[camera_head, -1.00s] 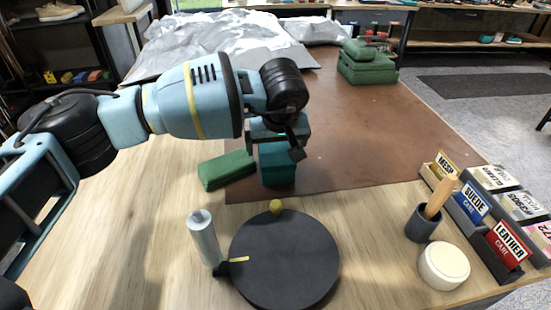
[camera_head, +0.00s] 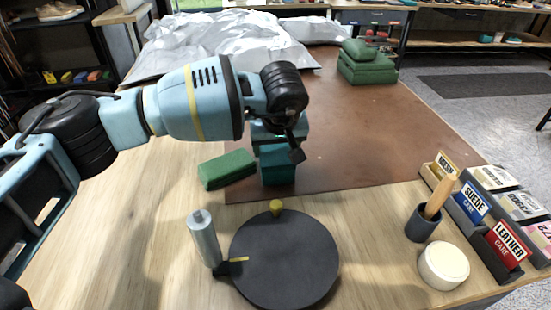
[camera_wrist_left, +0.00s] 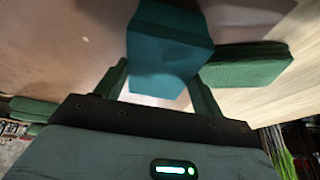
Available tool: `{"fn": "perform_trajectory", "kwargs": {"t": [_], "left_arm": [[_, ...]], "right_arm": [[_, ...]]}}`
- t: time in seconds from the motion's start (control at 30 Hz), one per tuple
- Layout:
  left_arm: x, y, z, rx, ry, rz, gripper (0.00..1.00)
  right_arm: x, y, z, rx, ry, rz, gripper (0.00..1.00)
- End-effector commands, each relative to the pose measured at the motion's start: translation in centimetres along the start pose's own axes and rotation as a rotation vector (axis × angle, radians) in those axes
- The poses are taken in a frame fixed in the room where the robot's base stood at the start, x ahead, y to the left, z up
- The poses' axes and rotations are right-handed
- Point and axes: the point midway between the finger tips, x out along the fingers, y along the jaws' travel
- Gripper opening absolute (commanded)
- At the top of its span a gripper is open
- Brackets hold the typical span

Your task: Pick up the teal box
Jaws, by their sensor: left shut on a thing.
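The teal box (camera_head: 277,167) is at the near edge of the brown mat in the head view, upright below my left gripper. My left gripper (camera_head: 279,142) comes down from above and is shut on the box's upper part. In the left wrist view the teal box (camera_wrist_left: 168,48) lies between the two fingers of my left gripper (camera_wrist_left: 158,80). I cannot tell whether the box's bottom touches the mat or is just clear of it. My right gripper does not show.
A green block (camera_head: 227,169) lies just left of the box. A dark round turntable (camera_head: 285,262) with a grey handle is in front. A brush cup (camera_head: 422,229), a white round tub (camera_head: 443,265) and care cards stand at right. The brown mat (camera_head: 400,145) is clear at right.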

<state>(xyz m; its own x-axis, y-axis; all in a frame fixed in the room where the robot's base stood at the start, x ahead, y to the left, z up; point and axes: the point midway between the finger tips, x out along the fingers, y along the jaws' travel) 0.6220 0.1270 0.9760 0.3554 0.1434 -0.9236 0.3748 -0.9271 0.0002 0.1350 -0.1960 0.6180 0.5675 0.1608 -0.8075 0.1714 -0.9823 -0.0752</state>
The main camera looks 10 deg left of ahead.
Motion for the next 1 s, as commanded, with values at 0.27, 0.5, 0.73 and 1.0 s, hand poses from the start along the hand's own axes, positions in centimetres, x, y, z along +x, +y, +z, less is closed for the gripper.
{"fn": "perform_trajectory", "kwargs": {"t": [0.27,0.5,0.73,1.0], "left_arm": [[-0.1,0.0,-0.1,0.000,0.001,0.000,0.25],[-0.9,0.0,-0.4,-0.001,0.003,0.001,0.25],[-4.6,0.1,-2.0,-0.001,0.004,0.003,0.25],[-8.7,0.0,-3.7,-0.001,0.003,0.002,0.25]], "right_arm": [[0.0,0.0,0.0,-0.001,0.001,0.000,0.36],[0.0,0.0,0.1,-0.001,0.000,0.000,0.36],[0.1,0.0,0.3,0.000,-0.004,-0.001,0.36],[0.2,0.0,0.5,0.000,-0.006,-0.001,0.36]]}}
